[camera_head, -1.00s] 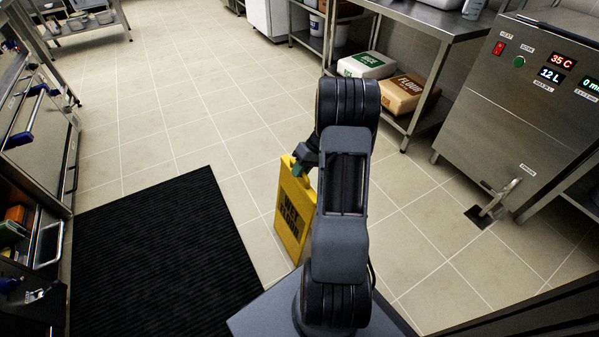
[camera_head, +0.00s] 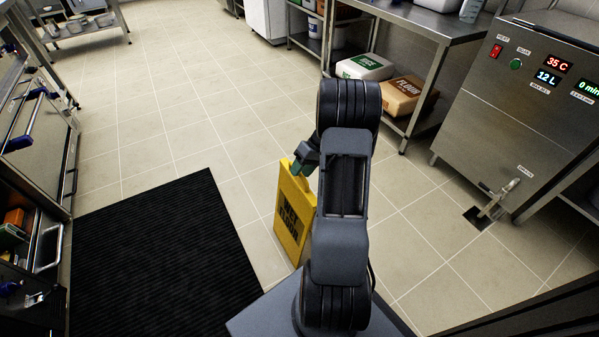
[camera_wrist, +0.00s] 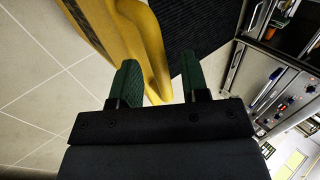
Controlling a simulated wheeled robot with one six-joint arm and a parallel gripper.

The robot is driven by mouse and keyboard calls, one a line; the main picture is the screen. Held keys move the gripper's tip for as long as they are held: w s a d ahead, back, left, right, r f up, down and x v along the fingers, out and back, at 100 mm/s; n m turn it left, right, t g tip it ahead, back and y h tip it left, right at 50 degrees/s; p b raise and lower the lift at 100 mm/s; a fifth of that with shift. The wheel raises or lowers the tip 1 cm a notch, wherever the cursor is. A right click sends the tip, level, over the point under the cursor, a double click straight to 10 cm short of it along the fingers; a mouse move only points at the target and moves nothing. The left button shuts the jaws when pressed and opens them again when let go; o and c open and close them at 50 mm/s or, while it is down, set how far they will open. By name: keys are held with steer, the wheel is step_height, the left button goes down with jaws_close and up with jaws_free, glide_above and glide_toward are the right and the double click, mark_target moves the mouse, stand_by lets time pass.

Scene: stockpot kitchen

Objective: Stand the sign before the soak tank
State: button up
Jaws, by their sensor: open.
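The yellow wet-floor sign (camera_head: 291,212) stands upright on the tiles beside the black mat, partly hidden behind my arm in the head view. Its yellow top edge (camera_wrist: 147,45) shows close up in the wrist view. My gripper (camera_head: 303,166) is at the top of the sign. In the wrist view my gripper's green-padded fingers (camera_wrist: 158,85) are apart, with part of the sign between them. I cannot tell whether either finger touches it. The soak tank (camera_head: 530,105) is the steel unit at the right, with red and green displays and a drain tap (camera_head: 497,200) low on its front.
A black mat (camera_head: 155,255) covers the floor at left. A steel table (camera_head: 415,20) stands beyond, with a flour bag (camera_head: 408,95) and a rice bag (camera_head: 364,67) on its lower shelf. Drawers line the left edge. Tiled floor (camera_head: 420,220) is clear before the tank.

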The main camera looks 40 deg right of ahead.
steer(key=w+p+v, duration=0.1)
steer(key=p+v, duration=0.2)
steer(key=v, duration=0.7)
steer(key=s+a+r+g+h, duration=0.1)
steer(key=a+r+h, duration=0.1)
steer(key=a+r, duration=0.35)
steer(key=s+a+r+h, duration=0.1)
steer(key=a+r+h, duration=0.15)
steer(key=a, duration=0.65)
steer(key=s+a+r+n+t+h, duration=0.1)
steer(key=s+a+r+t+h, duration=0.1)
steer(key=s+a, duration=0.8)
steer(key=shift+a+r+n+t, duration=0.3)
steer(key=shift+a+r+t, duration=0.1)
steer(key=shift+a, duration=0.7)
steer(key=shift+r, duration=0.1)
